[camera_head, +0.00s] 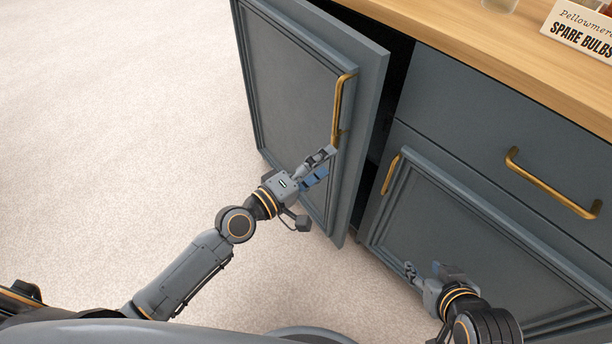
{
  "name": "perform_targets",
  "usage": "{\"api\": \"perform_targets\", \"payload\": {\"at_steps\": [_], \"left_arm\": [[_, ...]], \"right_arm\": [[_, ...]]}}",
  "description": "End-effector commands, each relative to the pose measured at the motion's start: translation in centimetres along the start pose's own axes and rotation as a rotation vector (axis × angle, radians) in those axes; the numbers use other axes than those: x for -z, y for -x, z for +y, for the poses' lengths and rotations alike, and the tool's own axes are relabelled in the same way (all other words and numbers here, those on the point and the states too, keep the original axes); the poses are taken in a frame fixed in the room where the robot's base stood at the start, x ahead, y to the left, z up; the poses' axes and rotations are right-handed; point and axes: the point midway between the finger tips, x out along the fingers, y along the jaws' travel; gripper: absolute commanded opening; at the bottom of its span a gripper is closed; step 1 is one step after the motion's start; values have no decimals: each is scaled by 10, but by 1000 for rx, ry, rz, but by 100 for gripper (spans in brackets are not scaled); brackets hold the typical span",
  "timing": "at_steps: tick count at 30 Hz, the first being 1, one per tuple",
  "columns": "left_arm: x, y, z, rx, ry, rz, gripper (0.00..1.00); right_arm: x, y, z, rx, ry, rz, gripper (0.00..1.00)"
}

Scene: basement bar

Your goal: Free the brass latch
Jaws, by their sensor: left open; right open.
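No part that I can clearly tell as a brass latch shows. A tall brass handle (338,106) is on the blue-grey cabinet door (290,85) at the left, which stands ajar with a dark gap behind its edge. My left gripper (325,164) is open at the lower end of this handle; I cannot tell if it touches. My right gripper (424,268) is open and empty in front of the right cabinet door (470,235), below that door's small brass handle (390,174).
A drawer (490,120) with a brass handle (552,185) is above the right door. The wooden counter (470,40) carries a "SPARE BULBS" sign (580,32) and a glass (499,4). Pale carpet (120,130) at the left is clear.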

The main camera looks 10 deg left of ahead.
Motion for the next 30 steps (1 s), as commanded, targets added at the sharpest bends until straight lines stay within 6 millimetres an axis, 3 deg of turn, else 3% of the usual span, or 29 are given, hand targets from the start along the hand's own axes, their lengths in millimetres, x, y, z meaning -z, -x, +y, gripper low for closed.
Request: {"api": "perform_targets", "payload": {"at_steps": [19, 30], "left_arm": [[-2, 42, -2, 1, -1, -1, 72], [-3, 47, -1, 0, 0, -1, 72]], "right_arm": [[44, -6, -5, 10, 5, 211, 43], [52, -4, -6, 12, 5, 246, 43]]}}
